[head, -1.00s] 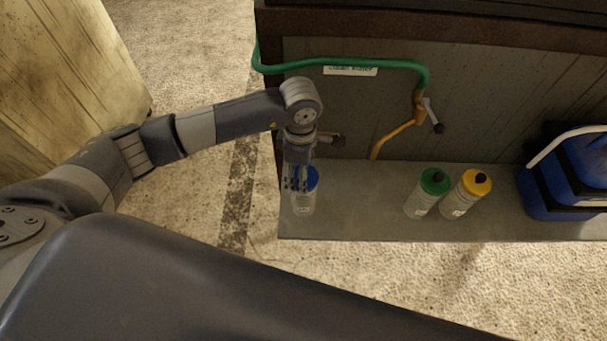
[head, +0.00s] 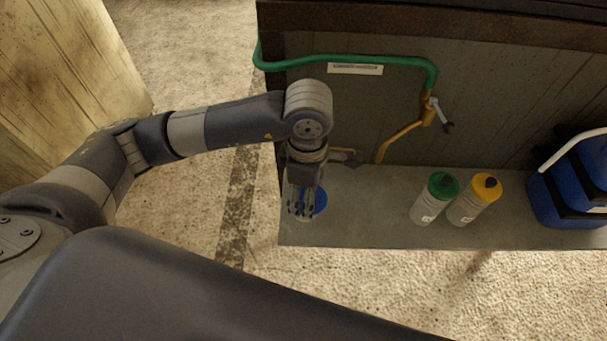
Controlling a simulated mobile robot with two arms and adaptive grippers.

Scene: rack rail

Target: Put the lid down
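The blue lid (head: 321,200) shows as a rounded blue patch at the left end of the grey shelf, partly hidden by my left gripper's fingers. My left gripper (head: 301,211) points down over it, with the fingers in front of the blue from this view. I cannot tell whether the fingers hold the lid or are apart from it, nor how high the lid is. The pale bottle body under the blue top is not clearly visible now. My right gripper is not in view.
The grey shelf (head: 372,207) is clear between the lid and the green-capped bottle (head: 435,198). A yellow-capped bottle (head: 474,200) stands beside that one. A blue container (head: 567,190) is at the right. A green hose (head: 350,57) and an orange pipe (head: 400,138) run along the panel behind.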

